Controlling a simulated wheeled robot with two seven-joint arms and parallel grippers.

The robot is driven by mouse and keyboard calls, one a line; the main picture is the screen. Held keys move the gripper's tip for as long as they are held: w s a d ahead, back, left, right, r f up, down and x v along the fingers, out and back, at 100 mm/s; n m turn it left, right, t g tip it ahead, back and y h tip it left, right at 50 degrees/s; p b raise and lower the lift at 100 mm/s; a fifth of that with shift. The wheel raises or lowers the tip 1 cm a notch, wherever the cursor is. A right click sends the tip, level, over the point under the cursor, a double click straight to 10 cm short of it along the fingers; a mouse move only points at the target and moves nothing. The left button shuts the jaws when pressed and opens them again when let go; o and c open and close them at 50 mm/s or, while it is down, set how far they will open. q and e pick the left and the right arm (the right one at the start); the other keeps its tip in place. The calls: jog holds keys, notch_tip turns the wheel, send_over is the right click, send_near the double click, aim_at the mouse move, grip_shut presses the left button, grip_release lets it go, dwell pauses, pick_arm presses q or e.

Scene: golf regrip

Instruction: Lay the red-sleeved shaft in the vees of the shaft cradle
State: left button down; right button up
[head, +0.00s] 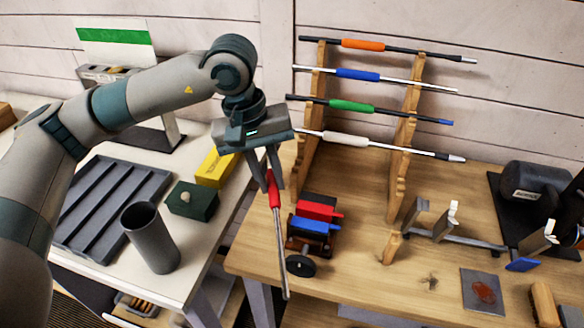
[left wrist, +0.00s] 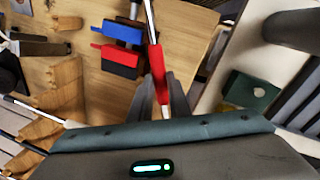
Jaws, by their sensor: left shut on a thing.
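My left gripper (head: 271,184) is shut on the red-sleeved shaft (head: 276,225), gripping it at the red sleeve. The shaft hangs steeply down from the fingers, slightly tilted, in front of the table's left edge. In the left wrist view the red sleeve (left wrist: 158,72) sits between the fingers (left wrist: 167,96). The shaft cradle (head: 458,238) stands on the wooden table to the right, a low grey bar with upright plates and pale vee tops. No shaft shows in its visible vees. The shaft is well left of the cradle. My right gripper is not in view.
A wooden rack (head: 402,140) holds shafts with orange, blue, green and white sleeves. A clamp with red and blue blocks (head: 318,208) stands beside the held shaft. A grey cup (head: 150,238) and ribbed tray (head: 112,205) are on the left bench. A dark machine (head: 535,180) stands at right.

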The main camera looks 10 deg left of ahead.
pick_arm(q)
jog(key=a+f+m, duration=0.1)
jog(key=a+m, duration=0.2)
jog(key=a+f+m, duration=0.1)
jog(key=shift+s+a+f+g, duration=0.2)
jog(key=shift+s+f+g, duration=0.15)
jog(key=shift+s+g, duration=0.05)
